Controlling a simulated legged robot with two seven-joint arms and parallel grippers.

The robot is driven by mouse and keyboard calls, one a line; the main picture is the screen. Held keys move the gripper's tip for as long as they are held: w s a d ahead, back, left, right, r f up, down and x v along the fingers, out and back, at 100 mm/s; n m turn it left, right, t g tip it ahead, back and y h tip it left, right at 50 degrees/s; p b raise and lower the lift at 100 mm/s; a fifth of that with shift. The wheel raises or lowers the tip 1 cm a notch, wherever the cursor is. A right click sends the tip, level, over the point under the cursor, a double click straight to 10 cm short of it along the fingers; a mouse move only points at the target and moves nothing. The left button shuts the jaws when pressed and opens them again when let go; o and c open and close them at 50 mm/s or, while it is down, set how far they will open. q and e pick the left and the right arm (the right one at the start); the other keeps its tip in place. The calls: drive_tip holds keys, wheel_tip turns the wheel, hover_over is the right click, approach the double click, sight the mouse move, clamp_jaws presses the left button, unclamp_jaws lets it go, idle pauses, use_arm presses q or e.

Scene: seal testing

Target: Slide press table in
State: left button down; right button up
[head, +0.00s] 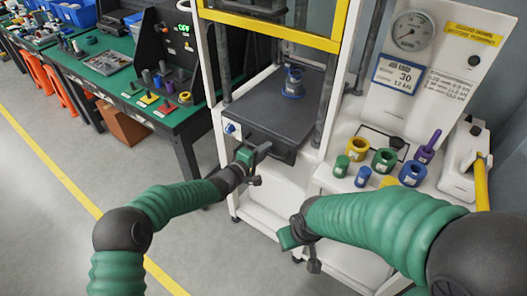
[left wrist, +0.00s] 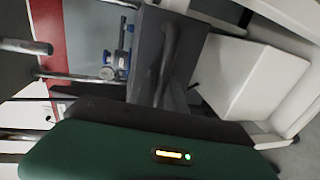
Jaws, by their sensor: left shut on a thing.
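The press table (head: 262,118) is a dark grey slab that juts out of the front of the white press frame. A blue-and-grey part (head: 292,84) stands upright on it, towards the back. My left gripper (head: 258,158) is at the table's front edge, shut on its handle. In the left wrist view the dark front of the table (left wrist: 145,58) and its curved handle (left wrist: 166,62) lie close to my gripper; the fingertips are hidden. My right gripper (head: 297,242) hangs apart from everything, in front of the press's side shelf; its finger opening is unclear.
Several coloured rings and cylinders, including a green ring (head: 383,160), stand on the shelf at the right, below a gauge (head: 411,31). A yellow-edged guard (head: 290,25) hangs above the table. A green workbench (head: 110,70) stands at the left. The floor in front is clear.

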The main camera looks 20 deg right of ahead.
use_arm(q)
drive_tip(key=shift+f, duration=0.15)
drive_tip(key=c, duration=1.4)
unclamp_jaws()
drive_tip(key=shift+w+d, duration=0.1)
drive_tip(key=shift+d, duration=0.05)
drive_tip(key=p+v, duration=0.1)
drive_tip(key=v, duration=1.6)
drive_tip(key=shift+w, duration=0.1)
